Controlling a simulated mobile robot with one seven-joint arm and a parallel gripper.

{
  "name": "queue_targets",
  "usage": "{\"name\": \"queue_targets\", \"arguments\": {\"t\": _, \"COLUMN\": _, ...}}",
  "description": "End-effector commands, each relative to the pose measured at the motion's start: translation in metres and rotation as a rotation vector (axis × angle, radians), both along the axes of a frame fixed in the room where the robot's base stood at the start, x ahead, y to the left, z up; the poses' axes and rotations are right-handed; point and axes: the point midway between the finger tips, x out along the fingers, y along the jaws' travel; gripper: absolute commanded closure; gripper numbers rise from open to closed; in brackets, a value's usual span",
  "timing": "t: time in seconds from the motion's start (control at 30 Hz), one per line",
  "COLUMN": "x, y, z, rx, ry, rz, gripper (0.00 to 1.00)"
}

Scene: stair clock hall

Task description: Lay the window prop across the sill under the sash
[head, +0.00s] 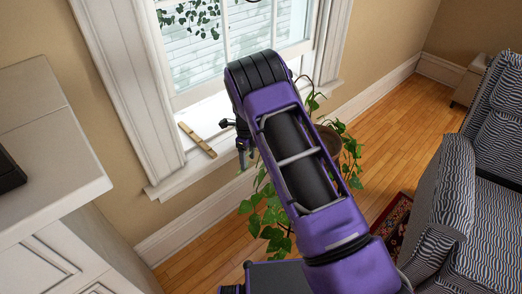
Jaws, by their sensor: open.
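The window prop (197,140), a short light-wood stick with darker spots, lies on the white sill (184,177) at the left part of the window. It lies slanted, its near end toward the sill's front edge. The sash (195,93) is above and behind it; I cannot tell the gap beneath. My gripper (243,152) is open, pointing down to the right of the prop and apart from it in the picture. My purple arm hides much of the gripper and the right part of the sill.
A leafy potted plant (273,215) stands below the window, partly behind my arm. A white cabinet (45,140) is at the left, and a striped armchair (445,190) is at the right. A patterned rug (393,222) lies beside the armchair.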

Motion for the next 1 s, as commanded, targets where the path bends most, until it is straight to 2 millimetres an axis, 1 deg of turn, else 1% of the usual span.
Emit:
{"name": "queue_targets", "arguments": {"t": 0.03, "x": -0.003, "y": -0.006, "z": 0.01, "rx": 0.003, "ry": 0.0, "rz": 0.045, "gripper": 0.33}}
{"name": "queue_targets", "arguments": {"t": 0.2, "x": -0.012, "y": -0.023, "z": 0.031, "rx": 0.007, "ry": 0.0, "rz": 0.226, "gripper": 0.33}}
{"name": "queue_targets", "arguments": {"t": 0.4, "x": -0.022, "y": -0.038, "z": 0.05, "rx": 0.011, "ry": 0.002, "rz": 0.406, "gripper": 0.33}}
{"name": "queue_targets", "arguments": {"t": 0.5, "x": -0.026, "y": -0.042, "z": 0.056, "rx": 0.012, "ry": 0.001, "rz": 0.466, "gripper": 0.33}}
{"name": "queue_targets", "arguments": {"t": 0.7, "x": -0.029, "y": -0.046, "z": 0.06, "rx": 0.013, "ry": 0.001, "rz": 0.519, "gripper": 0.33}}
{"name": "queue_targets", "arguments": {"t": 1.0, "x": -0.029, "y": -0.046, "z": 0.06, "rx": 0.013, "ry": 0.001, "rz": 0.521, "gripper": 0.33}}
